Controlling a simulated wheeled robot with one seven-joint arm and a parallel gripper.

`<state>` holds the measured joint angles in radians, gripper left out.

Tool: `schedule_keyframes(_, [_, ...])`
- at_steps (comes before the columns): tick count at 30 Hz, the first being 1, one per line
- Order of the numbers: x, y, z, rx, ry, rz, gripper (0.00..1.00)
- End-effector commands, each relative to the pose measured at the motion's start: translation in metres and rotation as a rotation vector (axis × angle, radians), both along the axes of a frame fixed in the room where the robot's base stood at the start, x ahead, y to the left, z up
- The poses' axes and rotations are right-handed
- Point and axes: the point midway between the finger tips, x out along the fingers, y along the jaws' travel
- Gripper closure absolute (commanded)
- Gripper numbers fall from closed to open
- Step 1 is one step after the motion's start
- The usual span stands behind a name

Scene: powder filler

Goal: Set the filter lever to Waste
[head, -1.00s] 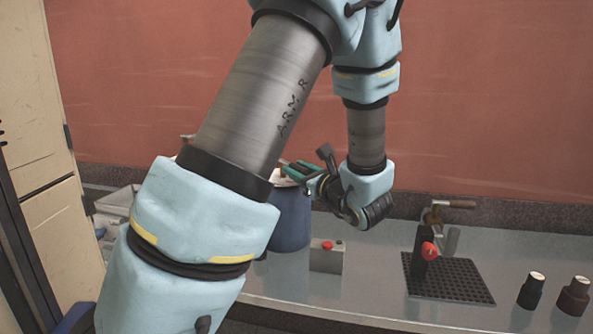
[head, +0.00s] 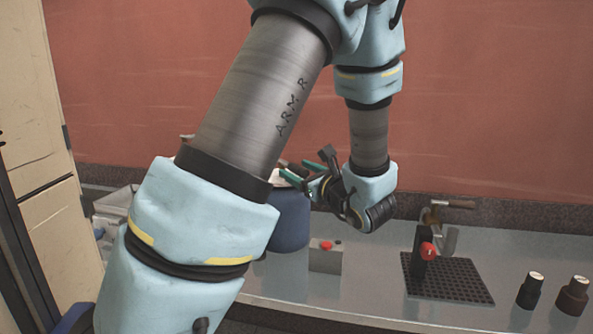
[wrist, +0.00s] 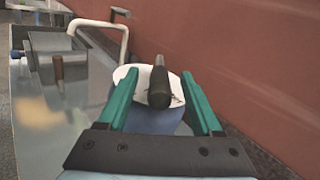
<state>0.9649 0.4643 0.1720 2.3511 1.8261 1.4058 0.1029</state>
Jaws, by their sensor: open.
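My gripper (wrist: 159,76) has two green fingers, open and apart. In the wrist view a dark, rounded handle (wrist: 159,88) stands between the fingers with room on both sides. It looks like a lever; its markings and setting cannot be read. Behind and below it is a blue vessel (wrist: 155,120) with a white top (wrist: 122,74). In the head view my gripper (head: 300,172) is over the blue vessel (head: 290,220), partly hidden by my arm. The handle cannot be made out clearly there.
A grey box with a red button (head: 326,256) stands right of the vessel. Farther right are a black perforated plate (head: 455,278) with a red-knobbed fixture (head: 427,250) and two dark bottles (head: 531,290). A pale bent pipe (wrist: 122,40) rises behind the vessel. A red wall is close behind.

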Motion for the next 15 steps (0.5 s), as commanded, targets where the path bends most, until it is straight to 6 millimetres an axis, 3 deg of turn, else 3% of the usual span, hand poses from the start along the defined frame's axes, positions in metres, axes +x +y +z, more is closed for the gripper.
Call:
schedule_keyframes(9, [-0.055,-0.029,0.0,0.0,0.0,-0.006,0.33])
schedule_keyframes(15, [-0.08,-0.041,0.0,0.001,0.0,-0.003,0.33])
